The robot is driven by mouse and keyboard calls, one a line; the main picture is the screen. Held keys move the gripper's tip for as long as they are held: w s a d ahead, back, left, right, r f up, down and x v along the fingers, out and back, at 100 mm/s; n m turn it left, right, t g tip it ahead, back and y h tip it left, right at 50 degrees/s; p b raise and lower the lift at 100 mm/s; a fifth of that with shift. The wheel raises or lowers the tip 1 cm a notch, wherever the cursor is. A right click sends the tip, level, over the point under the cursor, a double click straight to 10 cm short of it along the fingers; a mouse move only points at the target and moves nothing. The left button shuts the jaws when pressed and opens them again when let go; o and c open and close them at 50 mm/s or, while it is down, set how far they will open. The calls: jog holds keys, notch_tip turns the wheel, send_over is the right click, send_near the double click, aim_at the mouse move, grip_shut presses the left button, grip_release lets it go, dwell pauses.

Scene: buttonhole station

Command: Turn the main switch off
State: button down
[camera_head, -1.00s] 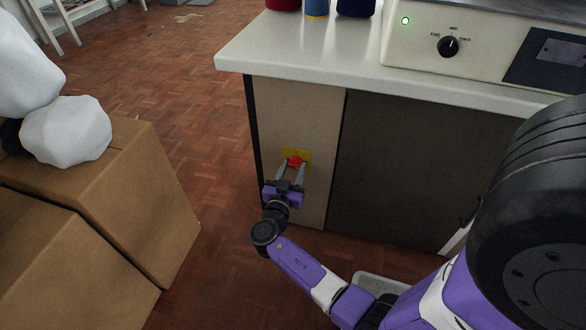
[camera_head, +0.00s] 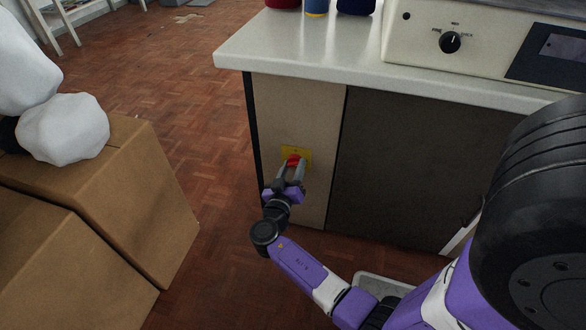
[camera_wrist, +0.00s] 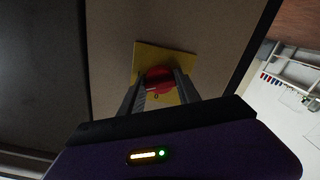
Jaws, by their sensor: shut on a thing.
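The main switch is a red knob (camera_head: 294,160) on a yellow plate (camera_head: 306,155), low on the beige side panel of the counter. In the wrist view the red knob (camera_wrist: 159,78) sits between my two fingers, with the yellow plate (camera_wrist: 152,54) behind it. My gripper (camera_head: 291,166) is shut on the knob and looks rolled to one side. The fingers cover the knob's sides. The round indicator lamp (camera_head: 407,16) on the machine atop the counter is dark.
The white counter top (camera_head: 300,66) juts out above my gripper. Cardboard boxes (camera_head: 150,190) with white bundles (camera_head: 64,128) stand at the left. Parquet floor (camera_head: 180,100) lies clear between the boxes and the counter. The machine's black dial (camera_head: 450,42) is on its front.

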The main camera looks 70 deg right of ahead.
jog(key=n, duration=0.6)
jog(key=shift+r+n+p, duration=0.1)
jog(key=shift+n+p, duration=0.2)
jog(key=shift+p, duration=0.1)
jog(key=n+p, duration=0.1)
jog(key=n, duration=0.2)
jog(key=shift+n+p, duration=0.5)
jog(key=shift+n, duration=1.2)
jog(key=c, duration=0.9)
grip_release()
